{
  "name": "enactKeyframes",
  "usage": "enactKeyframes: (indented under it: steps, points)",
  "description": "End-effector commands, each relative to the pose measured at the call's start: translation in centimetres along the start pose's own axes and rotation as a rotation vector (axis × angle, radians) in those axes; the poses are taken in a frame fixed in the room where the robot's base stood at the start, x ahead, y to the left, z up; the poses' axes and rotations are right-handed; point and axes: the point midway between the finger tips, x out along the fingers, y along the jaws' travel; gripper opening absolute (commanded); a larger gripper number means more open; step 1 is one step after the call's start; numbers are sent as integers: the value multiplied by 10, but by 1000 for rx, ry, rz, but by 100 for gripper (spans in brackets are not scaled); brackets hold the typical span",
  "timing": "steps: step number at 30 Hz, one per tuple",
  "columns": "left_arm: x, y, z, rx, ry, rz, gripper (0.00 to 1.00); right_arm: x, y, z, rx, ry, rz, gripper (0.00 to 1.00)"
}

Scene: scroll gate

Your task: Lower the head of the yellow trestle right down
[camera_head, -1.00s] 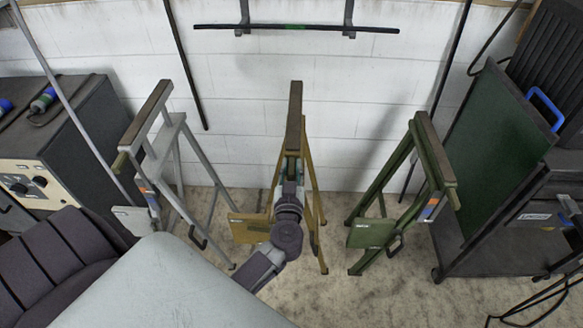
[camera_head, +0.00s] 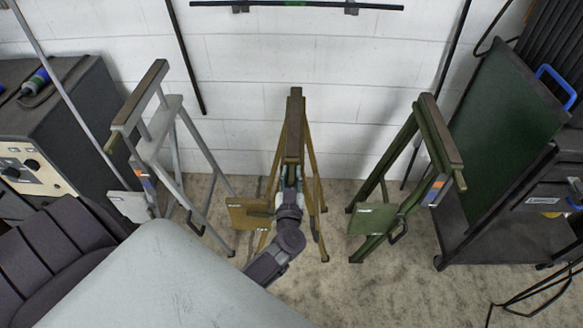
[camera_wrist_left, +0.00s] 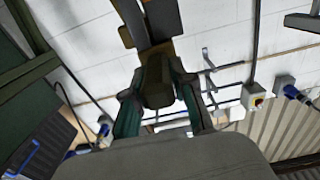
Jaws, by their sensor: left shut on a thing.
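The yellow trestle (camera_head: 317,196) stands in the middle, in front of the white wall. Its head (camera_head: 295,125) is a long beam with a dark top, seen nearly end-on and pointing away from me. My left gripper (camera_head: 290,182) is at the near end of this head, partly hidden under it. In the left wrist view its two fingers (camera_wrist_left: 160,112) close on either side of a dark brownish-yellow part, which looks like the near end of the head (camera_wrist_left: 158,80). A yellow plate (camera_head: 248,216) shows left of the gripper. My right gripper is not in view.
A grey trestle (camera_head: 172,125) stands to the left and a green trestle (camera_head: 428,140) to the right, each with clear floor between it and the yellow one. A dark cart with a green panel (camera_head: 505,120) is far right. A dark cabinet (camera_head: 70,130) is far left.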

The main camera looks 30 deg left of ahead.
Motion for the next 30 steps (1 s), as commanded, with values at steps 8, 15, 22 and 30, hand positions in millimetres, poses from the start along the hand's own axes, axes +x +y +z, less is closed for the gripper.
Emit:
enactKeyframes:
  steps: [8,15,22,30]
  points:
    - [-2,0,8,0,-14,4,0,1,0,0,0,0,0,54]
    - [-2,0,7,0,-12,4,50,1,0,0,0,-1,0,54]
    - [-1,0,5,0,-7,3,50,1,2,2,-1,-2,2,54]
    - [-31,0,6,-1,-10,2,50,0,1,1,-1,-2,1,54]
